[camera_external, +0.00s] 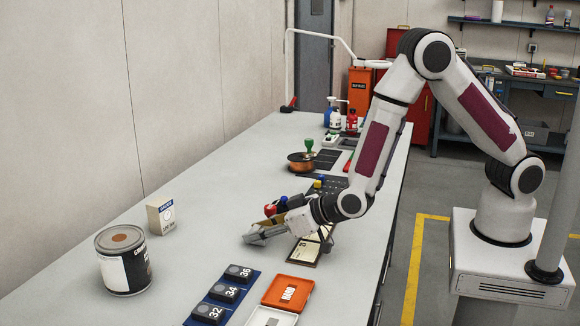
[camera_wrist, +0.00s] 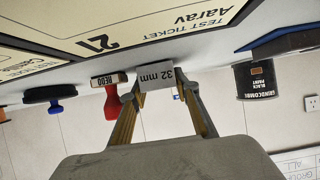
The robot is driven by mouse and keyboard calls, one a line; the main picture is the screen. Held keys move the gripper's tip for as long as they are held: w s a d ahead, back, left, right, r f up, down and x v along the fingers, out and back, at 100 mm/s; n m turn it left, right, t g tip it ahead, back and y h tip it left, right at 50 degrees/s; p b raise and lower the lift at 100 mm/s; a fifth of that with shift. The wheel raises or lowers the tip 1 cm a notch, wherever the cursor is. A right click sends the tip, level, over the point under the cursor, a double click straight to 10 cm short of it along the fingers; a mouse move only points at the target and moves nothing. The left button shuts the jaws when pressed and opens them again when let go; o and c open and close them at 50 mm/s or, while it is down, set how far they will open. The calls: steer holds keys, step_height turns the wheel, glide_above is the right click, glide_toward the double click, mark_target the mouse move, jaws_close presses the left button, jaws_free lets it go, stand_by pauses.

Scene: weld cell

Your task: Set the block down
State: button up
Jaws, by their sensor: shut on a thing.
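The block (camera_wrist: 157,77) is a small grey piece marked "32 mm" in the wrist view. My gripper (camera_wrist: 160,84) is shut on it, with one yellowish finger on each side. In the external view my gripper (camera_external: 254,237) is low over the grey bench, left of a test ticket card (camera_external: 304,252). The block cannot be made out there. I cannot tell whether it touches the bench.
A paint can (camera_external: 124,265) and a small box (camera_external: 161,216) stand to the left. A blue rack (camera_external: 241,290) with numbered dark blocks, an orange tray (camera_external: 307,284) and a white tray (camera_external: 289,320) lie at the front. A red stamp (camera_wrist: 112,101) is close to my gripper.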

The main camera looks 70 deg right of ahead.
steer(key=shift+f, duration=0.1)
steer(key=o, duration=1)
steer(key=shift+c, duration=0.2)
steer(key=shift+v, duration=6.05)
